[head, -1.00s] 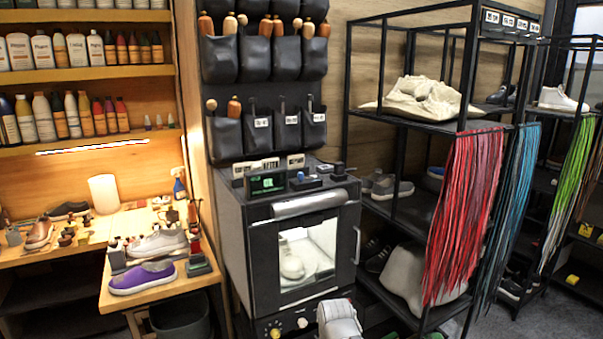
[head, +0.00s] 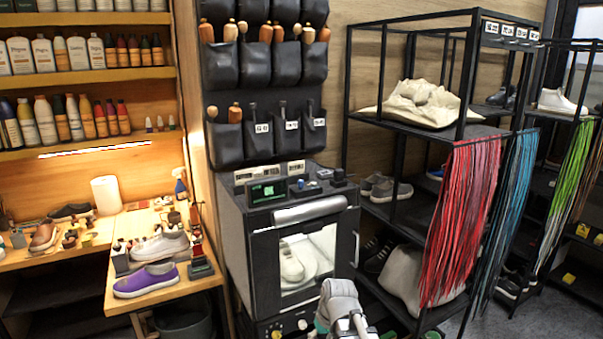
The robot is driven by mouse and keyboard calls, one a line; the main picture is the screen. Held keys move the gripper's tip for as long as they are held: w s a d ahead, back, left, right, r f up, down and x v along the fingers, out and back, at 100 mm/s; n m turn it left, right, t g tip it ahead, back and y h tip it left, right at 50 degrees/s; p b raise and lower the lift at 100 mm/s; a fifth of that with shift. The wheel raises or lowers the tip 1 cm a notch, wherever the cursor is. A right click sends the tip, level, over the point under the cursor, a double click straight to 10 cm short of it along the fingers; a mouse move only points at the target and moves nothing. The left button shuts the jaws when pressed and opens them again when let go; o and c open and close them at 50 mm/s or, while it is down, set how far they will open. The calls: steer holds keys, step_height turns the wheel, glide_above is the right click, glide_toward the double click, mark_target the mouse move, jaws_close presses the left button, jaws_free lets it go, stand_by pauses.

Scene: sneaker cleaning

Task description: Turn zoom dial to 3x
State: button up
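A black cabinet machine (head: 228,235) with a lit window stands in the middle, with a pair of white sneakers (head: 291,262) inside. Its lower panel carries a yellow knob (head: 276,334) and a pale round dial (head: 302,324). No zoom marking is readable, so I cannot tell which control is the zoom dial. More small knobs (head: 338,176) sit on top beside a green display (head: 268,191). The white end of my arm, with my gripper (head: 360,322), is at the bottom edge, in front of and right of the lower panel. Its fingers are partly cut off and their opening is unclear.
A wooden bench (head: 208,284) at left holds a purple sneaker (head: 146,281), a grey shoe and small tools. Shelves of bottles are above. A black rack (head: 425,128) with shoes and hanging red laces (head: 462,222) stands close on the right.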

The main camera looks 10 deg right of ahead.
steer(key=w+d+r+n+t+y+p, duration=0.1)
steer(key=w+r+n+t+y+p, duration=0.3)
steer(key=w+r+p, duration=1.15)
steer(key=t+y+p, duration=0.1)
steer(key=t+p, duration=0.5)
steer(key=p, duration=0.2)
glide_toward(302, 181)
steer(key=v, duration=0.3)
steer(key=shift+s+d+n, duration=0.1)
steer(key=shift+d+n, duration=0.1)
steer(key=shift+n, duration=0.1)
steer(key=b+x, duration=0.5)
steer(key=x, duration=0.9)
steer(key=shift+s+a, duration=0.1)
jaws_close()
